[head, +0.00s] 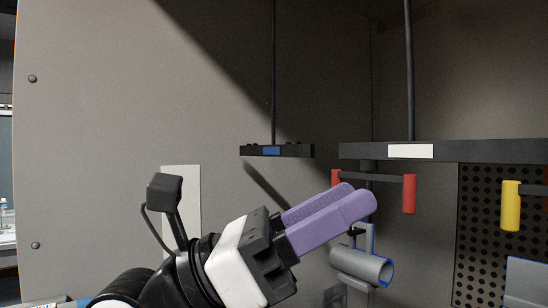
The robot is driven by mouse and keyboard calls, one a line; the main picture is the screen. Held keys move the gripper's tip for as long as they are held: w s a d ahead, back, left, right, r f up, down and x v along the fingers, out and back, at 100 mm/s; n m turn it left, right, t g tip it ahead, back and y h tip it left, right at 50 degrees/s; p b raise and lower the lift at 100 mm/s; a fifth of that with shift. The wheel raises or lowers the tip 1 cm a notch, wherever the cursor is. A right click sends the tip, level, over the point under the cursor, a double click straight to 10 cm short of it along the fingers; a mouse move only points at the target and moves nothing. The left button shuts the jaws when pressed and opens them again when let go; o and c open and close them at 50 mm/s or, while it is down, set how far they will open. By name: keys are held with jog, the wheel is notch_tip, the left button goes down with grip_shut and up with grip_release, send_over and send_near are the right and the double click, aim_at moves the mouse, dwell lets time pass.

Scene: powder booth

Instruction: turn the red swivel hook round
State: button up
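The red swivel hook is a dark crossbar (385,178) under a black rail, with a red grip at each end. The right red grip (409,194) hangs clear. The left red grip (336,178) shows only its top, the rest hidden behind my fingers. A grey pipe piece (362,266) with a blue rim hangs below the crossbar. My gripper (359,195) reaches up from lower left, its two purple fingers close together in front of the hook's left half. Whether a gap lies between them, or whether they touch the hook, I cannot tell.
The black rail (452,151) with a white label (410,151) runs above the hook. A yellow grip (511,205) hangs at the right, near a perforated panel (480,235). A shorter black bar (247,151) with a blue label hangs left of it. Open space lies up and left.

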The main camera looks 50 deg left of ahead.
jog(key=w+a+f+n+y+p, duration=0.1)
jog(key=w+a+n+y+p, duration=0.25)
jog(key=a+n+y, duration=0.65)
jog(key=w+m+y, duration=0.1)
jog(key=w, duration=0.2)
jog(key=w+m+y, duration=0.1)
jog(key=w, duration=0.3)
jog(key=w+m+y, duration=0.1)
jog(key=w, duration=0.3)
jog(key=shift+w+a+y, duration=0.15)
jog(key=shift+a+y, duration=0.15)
jog(key=c, duration=0.6)
